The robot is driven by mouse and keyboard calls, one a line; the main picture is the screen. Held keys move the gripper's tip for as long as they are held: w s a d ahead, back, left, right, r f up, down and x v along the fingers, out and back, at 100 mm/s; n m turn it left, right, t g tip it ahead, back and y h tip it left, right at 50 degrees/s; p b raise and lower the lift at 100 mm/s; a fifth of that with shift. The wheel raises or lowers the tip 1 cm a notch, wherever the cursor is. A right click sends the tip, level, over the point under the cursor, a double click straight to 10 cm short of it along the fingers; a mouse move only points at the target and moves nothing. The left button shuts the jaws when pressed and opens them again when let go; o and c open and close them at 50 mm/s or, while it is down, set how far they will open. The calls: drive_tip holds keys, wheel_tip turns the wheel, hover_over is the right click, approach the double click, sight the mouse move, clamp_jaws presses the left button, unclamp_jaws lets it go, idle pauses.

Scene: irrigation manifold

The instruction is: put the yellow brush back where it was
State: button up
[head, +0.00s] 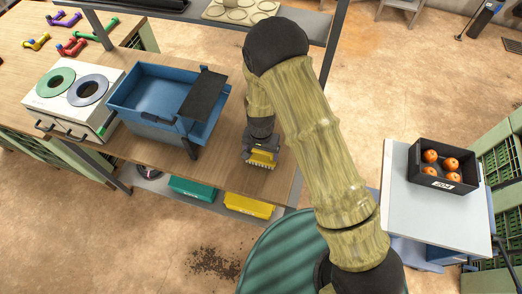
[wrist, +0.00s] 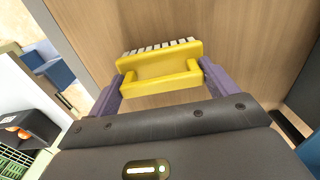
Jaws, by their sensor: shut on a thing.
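The yellow brush (head: 262,159) is at the right end of the wooden bench (head: 226,150) in the head view. My gripper (head: 261,150) points down over the bench there, shut on the brush. In the wrist view the yellow brush (wrist: 158,74) lies between the two purple fingers of my gripper (wrist: 160,86), with pale bristles along its far edge. Bare wood shows beyond it. I cannot tell whether the brush touches the bench.
A blue bin (head: 150,91) with a black plate (head: 203,93) across its right side stands left of my gripper. A white unit with green and grey rings (head: 73,86) is farther left. Green and yellow bins (head: 248,205) sit below. A black crate of oranges (head: 443,167) stands right.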

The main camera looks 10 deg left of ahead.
drive_tip(key=o, duration=0.8)
wheel_tip(320, 180, up, 12)
drive_tip(key=b, duration=0.2)
drive_tip(key=shift+r, duration=0.1)
idle(0.5)
